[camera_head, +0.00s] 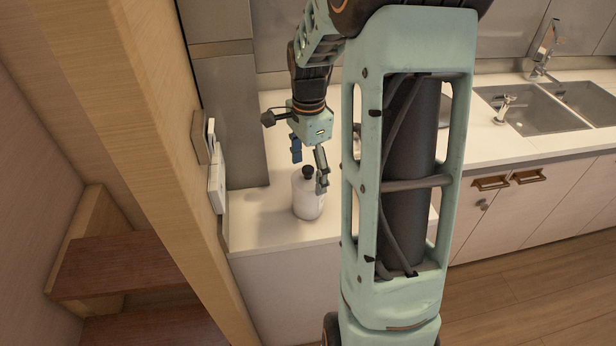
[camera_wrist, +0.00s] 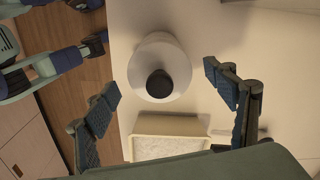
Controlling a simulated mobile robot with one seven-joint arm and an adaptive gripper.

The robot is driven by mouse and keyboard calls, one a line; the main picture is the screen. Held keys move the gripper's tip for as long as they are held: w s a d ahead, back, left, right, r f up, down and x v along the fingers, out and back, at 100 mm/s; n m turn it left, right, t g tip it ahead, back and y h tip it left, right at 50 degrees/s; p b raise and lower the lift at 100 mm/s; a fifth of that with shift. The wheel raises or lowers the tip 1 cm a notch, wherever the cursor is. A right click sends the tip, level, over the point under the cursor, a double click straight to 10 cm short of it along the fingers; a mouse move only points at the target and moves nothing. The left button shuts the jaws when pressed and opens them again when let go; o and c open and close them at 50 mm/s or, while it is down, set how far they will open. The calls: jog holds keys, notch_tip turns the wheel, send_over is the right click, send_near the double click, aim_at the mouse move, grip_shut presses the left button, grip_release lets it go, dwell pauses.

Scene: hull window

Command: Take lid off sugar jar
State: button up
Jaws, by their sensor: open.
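The white sugar jar (camera_head: 307,198) stands upright on the pale counter, near its front edge and left end. Its lid, with a round black knob (camera_head: 308,171), is on top. In the wrist view the white jar (camera_wrist: 142,62) shows from above, with the black knob (camera_wrist: 159,84) between the fingers. My gripper (camera_head: 309,169) is open and points down over the jar. In the wrist view my gripper (camera_wrist: 162,86) has one finger on each side of the knob, with clear gaps. I cannot tell the exact height of the fingertips against the knob.
A cream rectangular container (camera_wrist: 168,124) with a pale speckled inside lies close to the jar in the wrist view. A wooden post (camera_head: 150,150) and a grey upright panel (camera_head: 230,120) bound the counter on the left. A double sink (camera_head: 535,107) is at right.

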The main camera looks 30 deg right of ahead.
jog(key=shift+c, duration=0.3)
jog(key=c, duration=1.2)
jog(key=shift+r, duration=0.15)
